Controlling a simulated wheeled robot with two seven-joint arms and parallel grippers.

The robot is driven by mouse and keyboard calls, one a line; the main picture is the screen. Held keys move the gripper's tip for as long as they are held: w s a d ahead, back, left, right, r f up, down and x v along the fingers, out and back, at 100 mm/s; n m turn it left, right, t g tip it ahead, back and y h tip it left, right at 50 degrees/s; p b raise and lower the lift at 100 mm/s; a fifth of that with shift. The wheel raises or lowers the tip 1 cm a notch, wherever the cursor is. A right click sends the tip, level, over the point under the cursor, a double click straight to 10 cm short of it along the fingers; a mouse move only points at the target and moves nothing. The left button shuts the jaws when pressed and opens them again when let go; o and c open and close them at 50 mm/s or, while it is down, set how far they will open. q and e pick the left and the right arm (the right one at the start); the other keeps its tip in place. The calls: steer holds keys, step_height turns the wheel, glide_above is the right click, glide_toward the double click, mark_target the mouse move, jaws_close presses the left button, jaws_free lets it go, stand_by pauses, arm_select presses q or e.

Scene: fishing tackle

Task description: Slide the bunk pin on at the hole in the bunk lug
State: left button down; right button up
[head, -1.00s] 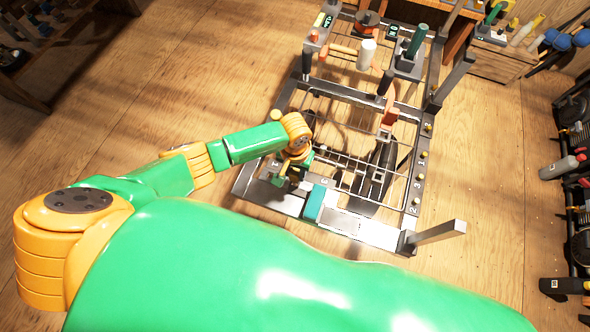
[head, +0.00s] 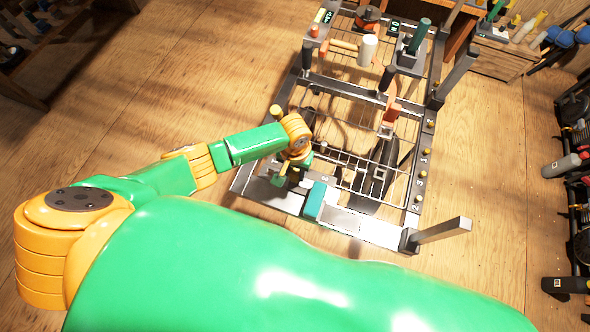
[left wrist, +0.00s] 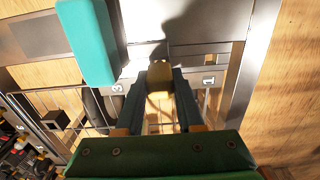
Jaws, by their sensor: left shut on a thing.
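My left gripper (head: 284,180) is low over the near left part of the grey metal rack. In the left wrist view its dark fingers (left wrist: 160,78) are shut on a yellowish-tan piece, which looks like the bunk pin (left wrist: 159,80). The piece shows between the fingertips, in front of a grey plate (left wrist: 190,22) of the rack. I cannot make out the bunk lug or its hole, nor whether the pin touches anything. My right gripper is not in view.
A teal block (head: 314,200) sits on the near rail, right of the gripper; it also shows in the left wrist view (left wrist: 88,40). Wire mesh fills the rack. A post (head: 442,231) stands at the near right corner.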

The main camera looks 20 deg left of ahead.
mark_target(295, 172)
arm_select(q)
steer(key=shift+f+b, duration=0.65)
steer(key=shift+f, duration=0.25)
steer(key=shift+c, duration=2.2)
jaws_free()
step_height(295, 172, up, 6)
steer(key=p, duration=0.2)
steer(key=shift+r+p, duration=0.25)
steer(key=shift+p, duration=0.1)
steer(key=shift+r, duration=0.35)
steer(key=shift+f, duration=0.1)
